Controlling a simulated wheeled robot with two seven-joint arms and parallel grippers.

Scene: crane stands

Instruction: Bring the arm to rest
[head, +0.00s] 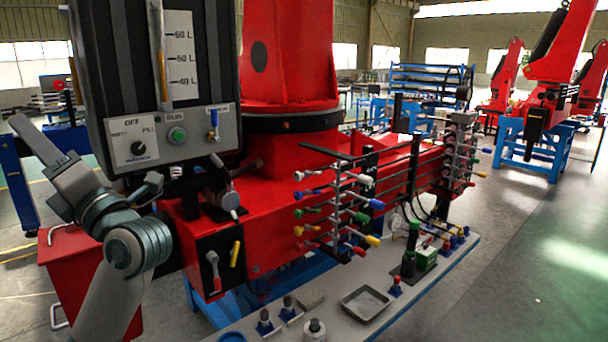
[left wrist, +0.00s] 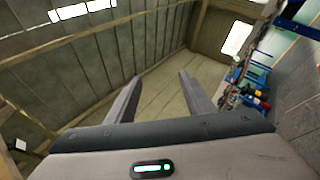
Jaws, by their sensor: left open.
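My left arm (head: 118,265) rises at the left of the head view, in front of the red crane stand. My left gripper (head: 42,145) points up and to the left, beside the black tank panel (head: 160,90). In the left wrist view my left gripper (left wrist: 160,95) has its two fingers apart, with nothing between them. My right gripper is in neither view.
The red crane base (head: 270,195) carries rows of coloured levers (head: 340,210). A grey bench (head: 430,280) in front holds a metal tray (head: 365,302) and a green device (head: 422,258). A red bin (head: 75,265) stands behind my left arm. Open floor (head: 540,260) lies at right.

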